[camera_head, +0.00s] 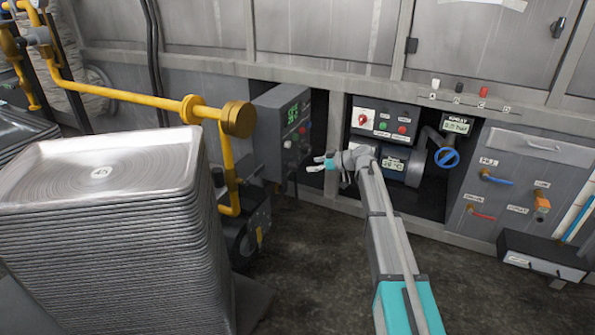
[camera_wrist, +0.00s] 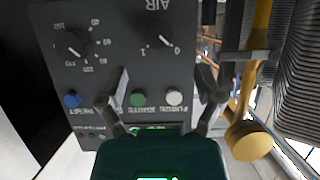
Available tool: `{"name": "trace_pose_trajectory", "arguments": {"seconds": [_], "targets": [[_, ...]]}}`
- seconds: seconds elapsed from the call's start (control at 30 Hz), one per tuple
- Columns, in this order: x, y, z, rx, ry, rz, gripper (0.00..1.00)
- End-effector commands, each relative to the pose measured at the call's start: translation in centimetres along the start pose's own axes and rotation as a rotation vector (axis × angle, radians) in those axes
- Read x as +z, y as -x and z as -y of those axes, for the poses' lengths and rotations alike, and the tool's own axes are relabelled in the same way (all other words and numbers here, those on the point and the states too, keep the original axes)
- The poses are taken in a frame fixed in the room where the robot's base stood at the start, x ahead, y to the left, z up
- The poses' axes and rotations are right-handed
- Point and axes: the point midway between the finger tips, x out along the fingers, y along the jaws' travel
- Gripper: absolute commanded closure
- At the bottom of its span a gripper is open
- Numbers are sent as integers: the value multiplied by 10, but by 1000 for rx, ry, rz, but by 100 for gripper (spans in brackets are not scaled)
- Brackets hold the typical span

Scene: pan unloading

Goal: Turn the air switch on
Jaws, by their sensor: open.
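The air switch (camera_wrist: 156,40) is a dark rotary knob under the label AIR, on a grey control panel (camera_wrist: 115,75); the wrist view shows it upside down. Marks 1 and 0 sit beside the knob, and its pointer seems turned toward 0. My gripper (camera_wrist: 163,82) is open and empty, its two fingers apart in front of the panel, with the knob beyond the gap between them. In the head view the control panel (camera_head: 291,128) has a green display, and my gripper (camera_head: 318,163) is just right of it. The switch is too small to tell there.
A second dial (camera_wrist: 72,43) and blue (camera_wrist: 72,99), green (camera_wrist: 138,98) and white (camera_wrist: 174,97) buttons are on the same panel. A yellow pipe (camera_head: 140,97) and a tall stack of pans (camera_head: 100,250) stand left. Another cabinet panel (camera_head: 383,122) is to the right.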

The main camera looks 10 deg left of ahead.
Motion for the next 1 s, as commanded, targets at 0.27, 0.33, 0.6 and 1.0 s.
{"name": "trace_pose_trajectory", "arguments": {"seconds": [0.27,0.33,0.6,1.0], "targets": [[3,-45,-1,-1,1,1,15],[2,-55,-1,0,1,1,15],[1,-76,-1,0,0,1,15],[0,-79,0,0,1,1,15]]}}
